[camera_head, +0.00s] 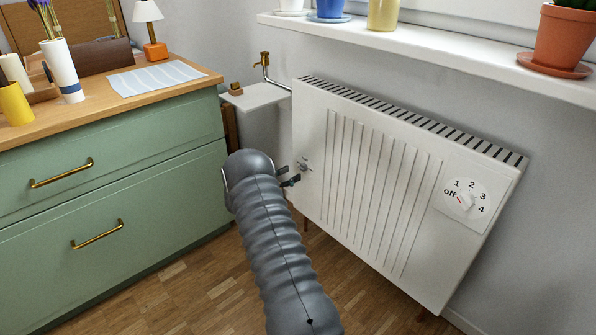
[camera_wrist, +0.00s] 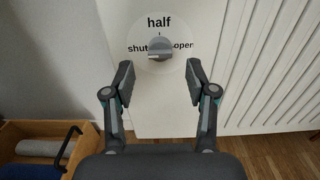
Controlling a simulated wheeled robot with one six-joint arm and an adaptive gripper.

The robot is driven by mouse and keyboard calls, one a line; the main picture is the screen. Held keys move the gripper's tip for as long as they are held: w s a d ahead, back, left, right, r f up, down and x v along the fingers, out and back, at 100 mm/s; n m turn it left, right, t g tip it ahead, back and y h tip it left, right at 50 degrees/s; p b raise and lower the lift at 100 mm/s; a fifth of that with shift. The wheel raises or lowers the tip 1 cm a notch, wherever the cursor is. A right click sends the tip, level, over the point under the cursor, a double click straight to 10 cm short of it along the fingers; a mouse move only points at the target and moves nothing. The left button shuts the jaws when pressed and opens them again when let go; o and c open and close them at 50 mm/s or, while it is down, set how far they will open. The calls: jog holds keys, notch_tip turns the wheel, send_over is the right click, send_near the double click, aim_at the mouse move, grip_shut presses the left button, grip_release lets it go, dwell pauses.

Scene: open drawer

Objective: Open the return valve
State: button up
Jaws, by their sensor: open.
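The return valve is a grey knob (camera_wrist: 160,48) on a round white dial with "shut" on the left, "half" above and "open" on the right. The knob's bar lies roughly level; I cannot tell for sure which end points. In the head view the valve (camera_head: 304,164) sits at the left end of the white radiator (camera_head: 370,190). My gripper (camera_wrist: 160,78) is open and empty in the wrist view, its fingers apart just below the dial, one on each side of the knob. In the head view my gripper (camera_head: 290,181) is at the valve, partly hidden by my arm.
A second dial (camera_head: 465,197), marked off to 4, is at the radiator's right. A green dresser (camera_head: 110,185) stands left. In the wrist view an open wooden drawer (camera_wrist: 45,128) holds a roll and a blue item. A small white shelf (camera_head: 254,97) is beside the radiator.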

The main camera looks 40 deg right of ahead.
aim_at(300, 169)
jog(key=shift+w+d, duration=0.15)
jog(key=shift+d, duration=2)
grip_shut()
